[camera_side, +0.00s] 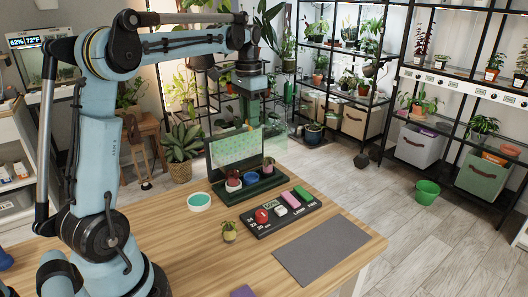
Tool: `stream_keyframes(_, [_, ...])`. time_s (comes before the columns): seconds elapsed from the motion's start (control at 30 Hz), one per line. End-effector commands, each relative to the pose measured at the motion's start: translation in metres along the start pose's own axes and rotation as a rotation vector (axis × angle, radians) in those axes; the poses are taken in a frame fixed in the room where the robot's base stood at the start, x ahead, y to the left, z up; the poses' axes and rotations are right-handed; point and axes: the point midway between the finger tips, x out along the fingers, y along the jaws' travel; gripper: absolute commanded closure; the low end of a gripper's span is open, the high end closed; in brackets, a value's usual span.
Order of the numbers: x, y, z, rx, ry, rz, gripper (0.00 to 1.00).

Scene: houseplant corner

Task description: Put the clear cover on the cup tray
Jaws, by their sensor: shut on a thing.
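My gripper (250,124) is shut on the clear cover (274,145), a faint greenish see-through box, and holds it over the back of the table. The dark green cup tray (282,180) stands below on the table. The cover appears above the tray and in front of a dark-framed upright panel (209,160). Its lower edge is hard to make out, so I cannot tell how far it is from the tray.
A black control board (262,229) with a red knob (262,216) lies right in front of the tray. A teal-topped round dish (199,201), a small potted plant (229,231), a grey mat (322,247) and a purple item (243,291) are on the table. The front-left tabletop is clear.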

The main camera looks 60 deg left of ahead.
Motion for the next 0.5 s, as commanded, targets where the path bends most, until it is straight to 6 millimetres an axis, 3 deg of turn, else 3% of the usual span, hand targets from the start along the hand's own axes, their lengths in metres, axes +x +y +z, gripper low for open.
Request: stream_keyframes(0.5, [0.030,-0.001,0.000,0.000,0.001,-0.002,1.00])
